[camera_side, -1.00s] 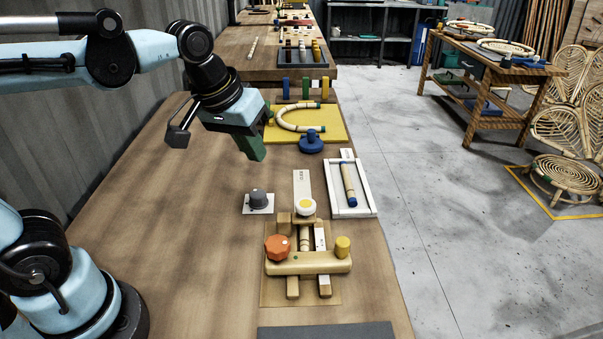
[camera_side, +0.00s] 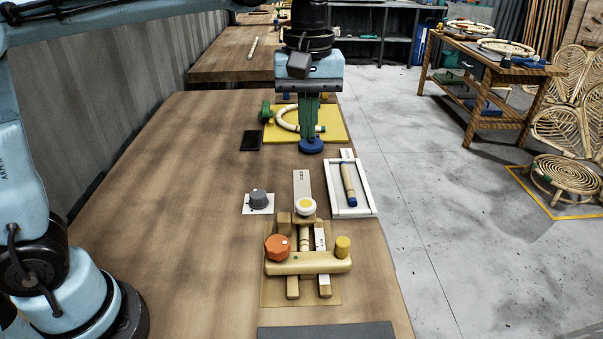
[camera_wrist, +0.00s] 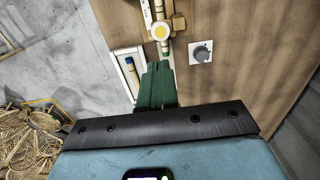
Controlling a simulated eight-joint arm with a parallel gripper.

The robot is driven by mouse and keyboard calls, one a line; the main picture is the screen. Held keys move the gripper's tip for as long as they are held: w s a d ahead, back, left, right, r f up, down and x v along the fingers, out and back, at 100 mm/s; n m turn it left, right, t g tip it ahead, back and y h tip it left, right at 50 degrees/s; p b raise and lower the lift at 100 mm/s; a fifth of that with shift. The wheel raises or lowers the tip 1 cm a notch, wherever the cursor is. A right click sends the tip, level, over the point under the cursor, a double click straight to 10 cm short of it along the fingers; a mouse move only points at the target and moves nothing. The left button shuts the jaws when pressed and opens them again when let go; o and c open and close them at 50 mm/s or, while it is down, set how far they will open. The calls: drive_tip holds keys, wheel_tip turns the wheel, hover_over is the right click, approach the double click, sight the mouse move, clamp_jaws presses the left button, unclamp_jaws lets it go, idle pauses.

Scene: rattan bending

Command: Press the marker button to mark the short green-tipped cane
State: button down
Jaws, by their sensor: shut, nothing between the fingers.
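A round white button with a yellow top (camera_side: 305,206) stands at the back of the wooden jig; it also shows in the wrist view (camera_wrist: 161,31). A short cane (camera_side: 304,238) lies lengthwise in the jig, partly hidden by the wooden crossbar. In the wrist view the fingers (camera_wrist: 157,72) show below the button.
The jig has an orange knob (camera_side: 277,247) and a yellow peg (camera_side: 343,246). A grey dial (camera_side: 258,198) stands left of the button. A white tray (camera_side: 371,206) with a blue-tipped cane (camera_side: 348,184) is on the right. The bench's left side is clear.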

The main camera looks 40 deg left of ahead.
sight(307, 203)
wheel_tip(307, 203, down, 14)
drive_tip(key=shift+f, duration=0.1)
idle(0.8)
drive_tip(key=shift+f, duration=1.05)
drive_tip(key=shift+w, duration=0.1)
wheel_tip(307, 203, up, 15)
drive_tip(key=shift+f, duration=0.2)
idle(0.7)
